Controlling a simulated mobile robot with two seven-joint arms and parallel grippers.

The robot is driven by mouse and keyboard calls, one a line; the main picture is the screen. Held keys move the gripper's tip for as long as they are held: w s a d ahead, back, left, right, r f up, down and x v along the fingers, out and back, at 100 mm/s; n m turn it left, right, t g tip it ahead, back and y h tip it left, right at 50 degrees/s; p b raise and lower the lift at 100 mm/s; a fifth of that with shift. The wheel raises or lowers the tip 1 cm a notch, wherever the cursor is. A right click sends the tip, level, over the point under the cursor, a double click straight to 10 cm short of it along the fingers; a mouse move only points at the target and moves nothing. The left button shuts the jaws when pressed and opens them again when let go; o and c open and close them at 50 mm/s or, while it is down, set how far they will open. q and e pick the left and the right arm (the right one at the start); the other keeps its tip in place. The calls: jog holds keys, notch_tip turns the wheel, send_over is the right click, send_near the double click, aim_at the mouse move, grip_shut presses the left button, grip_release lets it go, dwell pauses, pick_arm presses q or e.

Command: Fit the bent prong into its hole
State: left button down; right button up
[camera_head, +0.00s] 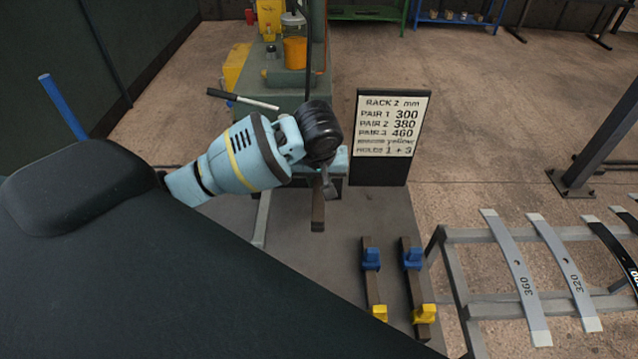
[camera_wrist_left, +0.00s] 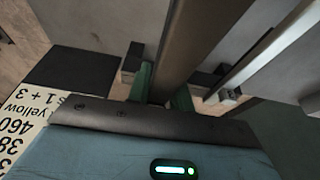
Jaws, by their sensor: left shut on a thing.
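My left gripper (camera_head: 327,184) is in front of the green machine, left of the rack sign. In the left wrist view its green fingertips (camera_wrist_left: 164,92) are shut on a brown-grey bar (camera_wrist_left: 195,40) that runs away from the camera. In the head view a brown bar end (camera_head: 318,212) shows below the gripper. I cannot tell whether the bar is bent, as the wrist hides much of it. Two dark bars, the left one (camera_head: 373,298) and the right one (camera_head: 417,303), each carry a blue block and a yellow block. No hole is clearly visible. My right gripper is not in view.
A grey metal rack (camera_head: 455,290) at the right holds several curved leaf springs, such as the 360 strip (camera_head: 515,268). The green machine (camera_head: 275,125) stands behind the gripper.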

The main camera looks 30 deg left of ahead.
pick_arm(q)
jog(key=shift+w+a+r, duration=0.1)
jog(key=shift+w+a, duration=0.3)
jog(key=shift+w, duration=0.3)
jog(key=shift+f, duration=2.7)
dwell(2.5)
jog(key=c, duration=1.2)
grip_release()
jog(key=shift+o, duration=0.2)
jog(key=shift+f, duration=0.1)
jog(key=shift+s+f, duration=0.1)
jog(key=v, duration=0.8)
